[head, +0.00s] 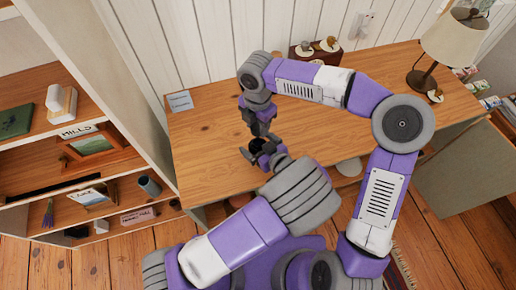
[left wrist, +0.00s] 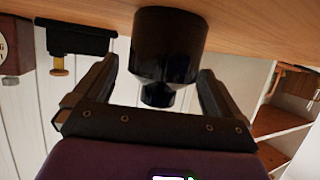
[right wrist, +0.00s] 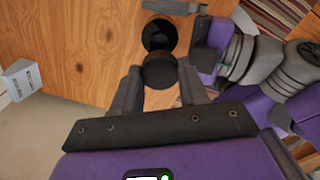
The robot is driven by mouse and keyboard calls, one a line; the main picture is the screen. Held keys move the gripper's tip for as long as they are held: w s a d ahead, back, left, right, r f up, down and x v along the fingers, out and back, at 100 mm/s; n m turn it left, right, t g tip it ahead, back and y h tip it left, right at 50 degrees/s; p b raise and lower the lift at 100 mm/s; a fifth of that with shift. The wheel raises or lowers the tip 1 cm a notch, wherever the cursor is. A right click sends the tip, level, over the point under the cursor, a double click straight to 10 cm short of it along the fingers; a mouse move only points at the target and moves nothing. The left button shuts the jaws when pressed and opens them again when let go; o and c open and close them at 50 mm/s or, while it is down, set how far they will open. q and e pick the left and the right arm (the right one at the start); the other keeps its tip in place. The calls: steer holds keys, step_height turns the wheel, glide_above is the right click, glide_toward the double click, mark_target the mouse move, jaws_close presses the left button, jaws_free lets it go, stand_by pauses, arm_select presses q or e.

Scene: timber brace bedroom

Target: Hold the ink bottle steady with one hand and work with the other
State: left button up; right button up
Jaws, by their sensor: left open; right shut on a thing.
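The black ink bottle (left wrist: 168,48) stands on the wooden desk; in the left wrist view it appears upside down, its narrow neck pointing down. My left gripper (left wrist: 157,85) is open, with a finger either side of the bottle and visible gaps. In the head view, the left gripper (head: 262,153) is low at the bottle, which is partly hidden. My right gripper (head: 259,130) points down just above it. In the right wrist view the right gripper (right wrist: 162,82) is shut on a round dark piece, apparently the cap (right wrist: 160,71). The bottle (right wrist: 158,34) shows just beyond; contact is unclear.
A dark red box (head: 312,52) stands at the back and a lamp (head: 449,45) at the right. A bookshelf (head: 110,110) stands left.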

arm_select(q)
steer(key=c, duration=1.5)
arm_select(e)
glide_above(259, 143)
steer(key=shift+w+a+f, duration=0.1)
steer(key=shift+w+f, duration=0.05)
steer(key=shift+f, duration=2.35)
steer(key=shift+f, duration=0.9)
steer(key=shift+f, duration=0.65)
arm_select(q)
jaws_close()
arm_select(e)
steer(key=m, duration=0.3)
